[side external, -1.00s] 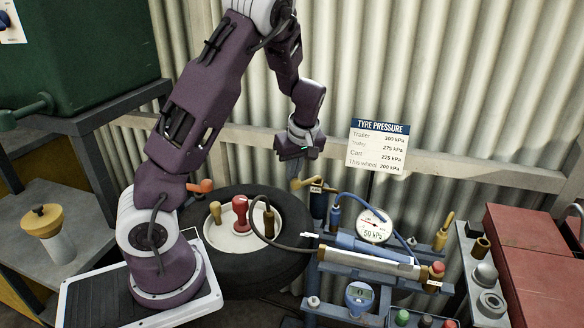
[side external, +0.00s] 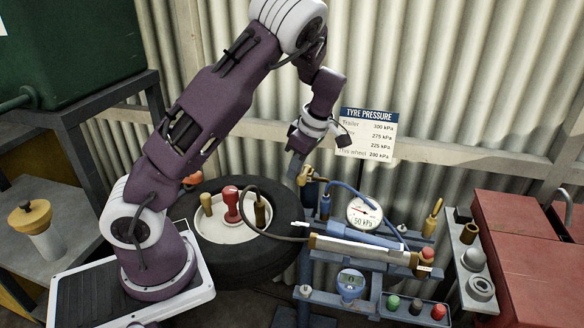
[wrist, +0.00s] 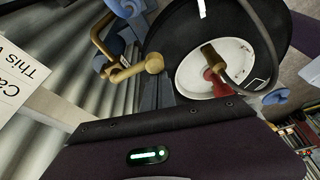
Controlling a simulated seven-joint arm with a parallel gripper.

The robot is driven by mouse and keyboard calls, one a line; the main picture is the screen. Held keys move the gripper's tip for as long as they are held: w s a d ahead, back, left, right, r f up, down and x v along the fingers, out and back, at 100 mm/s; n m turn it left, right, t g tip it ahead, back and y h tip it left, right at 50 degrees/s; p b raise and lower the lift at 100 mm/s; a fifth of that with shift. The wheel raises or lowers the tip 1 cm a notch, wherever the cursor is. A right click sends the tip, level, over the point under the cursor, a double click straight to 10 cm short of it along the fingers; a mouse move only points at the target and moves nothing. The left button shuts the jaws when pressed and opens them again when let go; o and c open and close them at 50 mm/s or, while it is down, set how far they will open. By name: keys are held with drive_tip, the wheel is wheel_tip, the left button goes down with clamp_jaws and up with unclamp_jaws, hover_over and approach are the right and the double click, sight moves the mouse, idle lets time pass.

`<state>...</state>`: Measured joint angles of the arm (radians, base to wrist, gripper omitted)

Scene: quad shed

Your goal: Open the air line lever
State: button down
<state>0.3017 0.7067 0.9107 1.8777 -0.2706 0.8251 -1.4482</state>
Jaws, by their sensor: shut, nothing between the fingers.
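The brass air line lever (side external: 306,173) stands at the left end of the blue pipework, beside the tyre. In the wrist view the bent brass lever (wrist: 98,36) and its round brass end (wrist: 153,63) show at upper left, just beyond the dark gripper body. My gripper (side external: 296,171) is shut and empty, pointing down at the lever's left side in the side view. It partly covers the lever there, and I cannot tell whether they touch.
The tyre (side external: 262,262) lies left of the lever, with several handled tools on its white hub (side external: 225,232). A pressure gauge (side external: 364,212) and blue hose stand to the right. The pressure sign (side external: 367,135) is behind. A red cabinet (side external: 520,240) is far right.

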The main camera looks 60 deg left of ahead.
drive_tip(key=shift+w+d, duration=0.1)
drive_tip(key=shift+d, duration=0.1)
idle(0.4)
drive_tip(key=shift+a, duration=0.1)
drive_tip(key=s+a, duration=0.2)
drive_tip(key=a, duration=0.1)
drive_tip(key=shift+s+a+r, duration=0.15)
drive_tip(key=shift+s+r, duration=0.05)
drive_tip(key=shift+r, duration=0.15)
drive_tip(key=v, duration=0.9)
drive_tip(key=shift+r, duration=0.25)
drive_tip(key=shift+w, duration=0.15)
